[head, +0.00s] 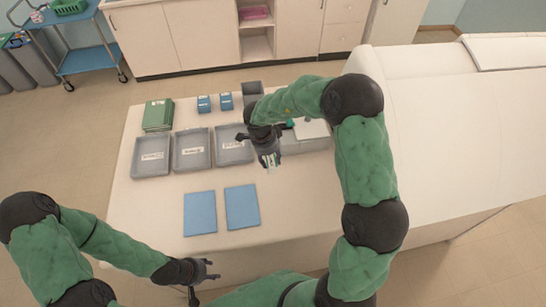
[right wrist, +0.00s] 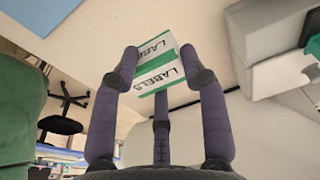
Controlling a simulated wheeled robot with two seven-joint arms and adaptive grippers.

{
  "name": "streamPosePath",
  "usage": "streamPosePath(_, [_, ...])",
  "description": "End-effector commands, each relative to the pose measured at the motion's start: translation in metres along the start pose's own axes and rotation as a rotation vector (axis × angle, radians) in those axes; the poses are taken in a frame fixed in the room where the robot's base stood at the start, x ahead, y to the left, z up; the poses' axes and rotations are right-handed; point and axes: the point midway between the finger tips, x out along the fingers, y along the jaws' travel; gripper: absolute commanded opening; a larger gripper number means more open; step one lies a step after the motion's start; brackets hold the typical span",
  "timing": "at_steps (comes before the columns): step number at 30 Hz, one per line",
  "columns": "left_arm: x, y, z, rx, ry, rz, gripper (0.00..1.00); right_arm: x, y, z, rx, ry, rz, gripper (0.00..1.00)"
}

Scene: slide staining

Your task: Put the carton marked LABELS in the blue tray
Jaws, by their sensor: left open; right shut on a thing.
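The carton marked LABELS (right wrist: 158,72) is white with green edges. My right gripper (right wrist: 162,78) is shut on it, with fingers at both sides. In the head view the carton (head: 271,161) shows small below my right gripper (head: 268,155), above the table near the right grey tray. The trays with white labels look grey: a left one (head: 136,168), a middle one (head: 178,163) and a right one (head: 219,158). Two flat blue rectangles, left (head: 200,213) and right (head: 242,207), lie in front; I cannot tell whether either has a rim. My left gripper (head: 214,270) is open and empty near the front edge.
A green stack (head: 158,115) and two small blue boxes (head: 204,103) (head: 226,101) stand behind the trays. A grey bin (head: 251,90) stands at the back. Grey equipment (head: 305,140) is partly hidden by my right arm. The table's front left (head: 150,220) is clear.

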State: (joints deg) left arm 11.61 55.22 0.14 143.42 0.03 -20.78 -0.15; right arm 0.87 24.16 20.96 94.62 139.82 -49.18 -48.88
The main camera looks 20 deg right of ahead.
Motion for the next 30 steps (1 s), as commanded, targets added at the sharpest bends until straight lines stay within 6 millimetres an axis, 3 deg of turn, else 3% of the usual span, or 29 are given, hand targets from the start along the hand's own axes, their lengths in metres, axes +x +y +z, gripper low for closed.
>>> streamPosePath(3, [0.001, 0.000, 0.000, 0.000, 0.000, 0.000, 0.49, 0.014, -0.025, -0.004, 0.002, 0.000, 0.000, 0.07])
streamPosePath(12, [0.005, -0.002, 0.000, 0.000, 0.000, 0.000, 0.49, 0.059, -0.059, -0.003, 0.001, 0.000, 0.001, 0.07])
streamPosePath(19, [0.005, -0.002, 0.000, 0.000, 0.000, 0.000, 0.49, 0.069, -0.068, -0.004, 0.000, 0.000, 0.000, 0.07])
streamPosePath(27, [0.007, -0.003, 0.000, 0.000, 0.000, 0.000, 0.49, 0.100, -0.069, 0.001, -0.001, 0.000, 0.000, 0.07])
streamPosePath(30, [0.007, -0.003, 0.000, 0.000, 0.000, 0.000, 0.49, 0.102, -0.070, 0.001, 0.000, -0.001, -0.001, 0.07])
